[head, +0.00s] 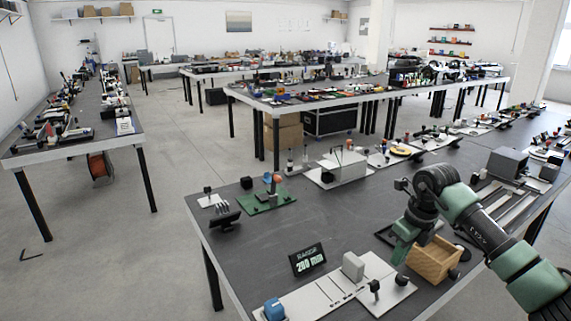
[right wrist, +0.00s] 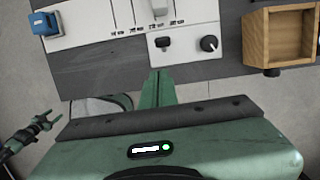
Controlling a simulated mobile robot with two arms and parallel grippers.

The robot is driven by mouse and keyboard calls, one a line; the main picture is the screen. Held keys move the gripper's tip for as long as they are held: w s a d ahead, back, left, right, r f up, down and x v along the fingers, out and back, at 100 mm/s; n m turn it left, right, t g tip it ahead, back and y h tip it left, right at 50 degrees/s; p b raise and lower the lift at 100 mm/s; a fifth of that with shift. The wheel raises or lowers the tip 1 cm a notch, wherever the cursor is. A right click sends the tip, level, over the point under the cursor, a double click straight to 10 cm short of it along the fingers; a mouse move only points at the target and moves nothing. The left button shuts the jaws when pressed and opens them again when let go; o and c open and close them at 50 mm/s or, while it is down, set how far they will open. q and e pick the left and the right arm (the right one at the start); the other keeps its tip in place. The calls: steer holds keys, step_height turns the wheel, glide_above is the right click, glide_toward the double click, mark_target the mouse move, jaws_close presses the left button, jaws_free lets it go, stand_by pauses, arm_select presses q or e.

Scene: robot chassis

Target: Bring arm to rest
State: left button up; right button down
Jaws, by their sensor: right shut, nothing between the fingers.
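My right arm (head: 480,232) comes in from the right over the near table (head: 250,235). Its elbow is bent and its green right gripper (head: 400,252) hangs over the table, next to a wooden box. In the right wrist view, the right gripper's fingers (right wrist: 158,88) are together, with nothing between them. A small dark arm end with greenish prongs, which looks like my left gripper (right wrist: 42,127), shows at the left of the right wrist view, too small to judge its jaws. No left arm shows in the head view.
The open wooden box (head: 434,260) is close beside the right gripper. A white panel with a grey block (head: 352,266), a black knob (head: 375,287) and a blue block (head: 274,309) lies nearer. A range display (head: 308,259) stands left. The table's left middle is clear.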

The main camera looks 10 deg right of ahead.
steer(key=a+t+y, duration=0.3)
steer(key=a+y, duration=0.7)
steer(key=a, duration=1.6)
steer(key=s+a+r+m+t+y, duration=0.2)
steer(key=a+r+m+t+y, duration=0.2)
steer(key=r+m+t, duration=0.6)
steer(key=s+d+f+m+t+h, duration=0.1)
steer(key=d+f+m+t+h, duration=0.35)
steer(key=d+m+h, duration=1)
steer(key=s+d+f+m+g+h, duration=0.1)
steer(key=s+f+m+g+h, duration=0.1)
steer(key=s+f+m+g, duration=0.6)
steer(key=s+a+f+m+g+y, duration=0.1)
steer(key=s+f+m+g, duration=0.25)
steer(key=s+f, duration=0.6)
steer(key=s+a+f+m+g+y, duration=0.1)
steer(key=s+f+m+g, duration=0.4)
steer(key=s, duration=0.8)
step_height(320, 180, down, 24)
steer(key=f+n, duration=0.1)
steer(key=n, duration=0.2)
steer(key=s+d+f+g, duration=0.1)
steer(key=s+d+f, duration=0.2)
steer(key=s+f, duration=1.5)
steer(key=shift+g, duration=0.4)
